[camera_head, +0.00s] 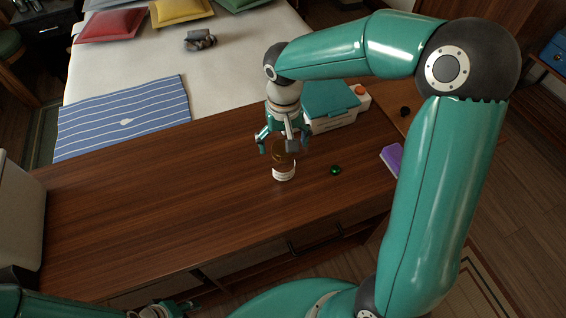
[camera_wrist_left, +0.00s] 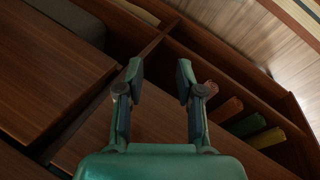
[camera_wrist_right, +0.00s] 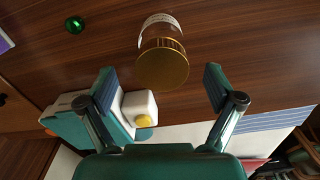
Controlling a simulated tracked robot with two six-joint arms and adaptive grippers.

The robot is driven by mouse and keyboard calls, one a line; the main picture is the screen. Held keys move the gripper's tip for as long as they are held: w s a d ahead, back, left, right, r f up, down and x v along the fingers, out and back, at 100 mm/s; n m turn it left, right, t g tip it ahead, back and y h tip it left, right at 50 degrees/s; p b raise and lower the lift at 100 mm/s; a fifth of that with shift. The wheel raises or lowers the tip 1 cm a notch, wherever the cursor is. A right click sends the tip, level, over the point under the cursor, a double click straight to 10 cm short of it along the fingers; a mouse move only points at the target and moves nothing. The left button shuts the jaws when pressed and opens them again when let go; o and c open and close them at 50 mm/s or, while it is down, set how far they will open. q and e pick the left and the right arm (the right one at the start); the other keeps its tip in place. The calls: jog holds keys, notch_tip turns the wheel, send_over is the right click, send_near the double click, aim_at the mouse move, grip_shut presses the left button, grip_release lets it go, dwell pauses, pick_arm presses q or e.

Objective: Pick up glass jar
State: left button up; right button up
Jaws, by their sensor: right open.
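The glass jar (camera_head: 284,168) stands on the wooden counter, with a white label and an amber-gold lid. In the right wrist view the jar (camera_wrist_right: 162,60) shows its round gold lid just beyond and between the fingertips. My right gripper (camera_head: 283,143) is above and around the jar's top in the head view, with its fingers spread; in the right wrist view (camera_wrist_right: 160,90) nothing is between the pads. My left gripper (camera_wrist_left: 160,85) is open and empty, low by the counter's front and its shelves; only a little of it shows at the bottom of the head view.
A white and teal box (camera_head: 329,107) stands close behind the jar. A small green object (camera_head: 336,170) lies right of it, and a purple item (camera_head: 391,157) farther right. The counter's left half (camera_head: 130,200) is clear. A bed is behind.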

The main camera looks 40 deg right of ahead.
aim_at(283, 163)
jog(key=shift+s+a+f+p, duration=0.1)
jog(key=shift+f+p, duration=0.15)
jog(key=shift+f, duration=1.05)
jog(key=shift+a+f+p, duration=0.1)
jog(key=shift+f+p, duration=0.1)
jog(key=shift+f, duration=1.05)
jog(key=c, duration=1.4)
jog(key=shift+r, duration=0.1)
